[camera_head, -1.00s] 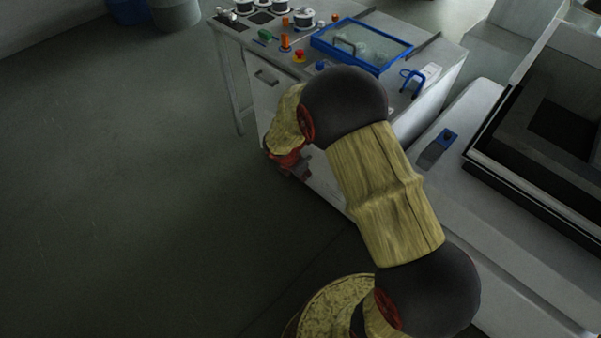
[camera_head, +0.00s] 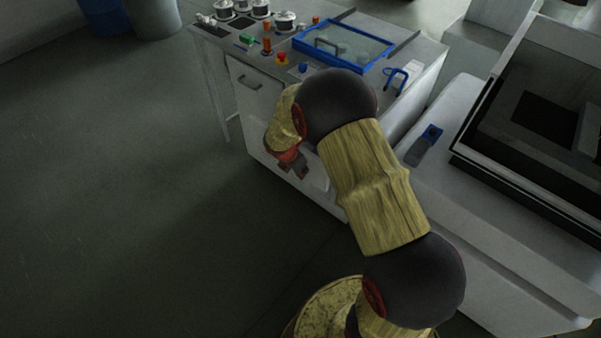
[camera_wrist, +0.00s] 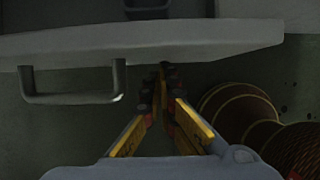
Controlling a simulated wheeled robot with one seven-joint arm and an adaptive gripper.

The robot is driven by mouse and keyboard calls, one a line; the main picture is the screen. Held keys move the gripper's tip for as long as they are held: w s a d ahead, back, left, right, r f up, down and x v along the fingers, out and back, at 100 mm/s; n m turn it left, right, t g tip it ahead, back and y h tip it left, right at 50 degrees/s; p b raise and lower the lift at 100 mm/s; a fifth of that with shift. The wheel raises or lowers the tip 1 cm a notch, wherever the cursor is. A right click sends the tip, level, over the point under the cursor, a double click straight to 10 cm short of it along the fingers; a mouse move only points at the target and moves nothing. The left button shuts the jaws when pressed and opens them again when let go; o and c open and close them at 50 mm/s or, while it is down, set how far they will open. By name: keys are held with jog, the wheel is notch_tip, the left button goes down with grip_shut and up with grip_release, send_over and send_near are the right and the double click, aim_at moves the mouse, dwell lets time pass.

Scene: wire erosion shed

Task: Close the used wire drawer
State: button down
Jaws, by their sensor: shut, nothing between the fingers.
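My gripper (camera_head: 297,170) is low in front of the white cabinet (camera_head: 320,203), with its fingers shut and empty. In the wrist view the fingertips (camera_wrist: 163,75) meet just below the lower edge of a pale drawer front (camera_wrist: 200,42); I cannot tell whether they touch it. This front carries a U-shaped handle (camera_wrist: 70,98) to the left of the fingers. It appears to stand out from the cabinet, but how far is unclear. No label shows. In the head view my arm and gripper hide most of that area.
On top are several spools (camera_head: 284,20), a blue-framed glass lid (camera_head: 345,43) and small items. A machine (camera_head: 535,130) stands at right. The floor (camera_head: 110,190) at left is clear.

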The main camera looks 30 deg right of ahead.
jog(key=w+d+p, duration=0.3)
jog(key=d, duration=0.4)
jog(key=w+d+p, duration=0.2)
jog(key=d+p, duration=0.1)
jog(key=d, duration=0.4)
jog(key=w+d+p, duration=0.3)
jog(key=d, duration=0.4)
jog(key=shift+w+p, duration=0.35)
jog(key=shift+p, duration=0.05)
jog(key=shift+r, duration=0.1)
